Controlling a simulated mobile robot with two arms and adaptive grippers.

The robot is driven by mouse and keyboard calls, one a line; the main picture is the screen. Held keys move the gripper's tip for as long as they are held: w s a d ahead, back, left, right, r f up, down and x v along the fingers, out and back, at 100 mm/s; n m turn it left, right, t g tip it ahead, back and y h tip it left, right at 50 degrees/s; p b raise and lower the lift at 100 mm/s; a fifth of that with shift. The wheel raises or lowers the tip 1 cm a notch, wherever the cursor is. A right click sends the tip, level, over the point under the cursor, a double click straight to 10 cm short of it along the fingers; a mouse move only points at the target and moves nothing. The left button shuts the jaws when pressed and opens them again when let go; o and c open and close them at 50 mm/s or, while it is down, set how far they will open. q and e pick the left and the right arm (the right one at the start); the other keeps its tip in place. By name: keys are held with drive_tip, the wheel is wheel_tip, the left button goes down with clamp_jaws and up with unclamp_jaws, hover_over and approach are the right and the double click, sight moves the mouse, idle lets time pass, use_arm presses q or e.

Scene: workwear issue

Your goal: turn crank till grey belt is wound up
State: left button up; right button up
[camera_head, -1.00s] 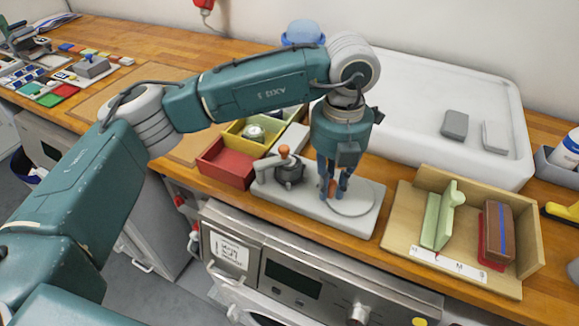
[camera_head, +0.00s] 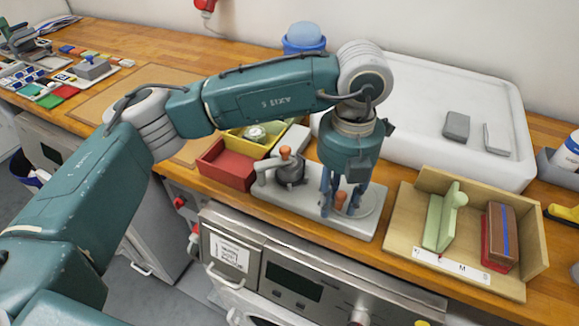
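A pale grey winding device sits at the bench's front edge, on a flat base plate (camera_head: 285,203). At its right end is a round disc (camera_head: 370,205) with an orange crank knob (camera_head: 341,203). My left gripper (camera_head: 341,205) points down over the disc, its fingers on either side of the knob and seemingly closed on it. At the left end stands a dark grey round part (camera_head: 290,172) with a grey lever and an orange top. I cannot clearly make out the grey belt or how much is wound. My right gripper is not in view.
A red bin (camera_head: 226,170) and a yellow bin (camera_head: 240,142) stand left of the device. A wooden tray (camera_head: 405,228) with a green piece and a brown block stands to its right. A large white tray (camera_head: 410,100) lies behind.

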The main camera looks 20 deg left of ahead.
use_arm(q)
drive_tip(key=shift+r+p, duration=1.9)
drive_tip(key=shift+r, duration=2.15)
drive_tip(key=shift+f, duration=0.1)
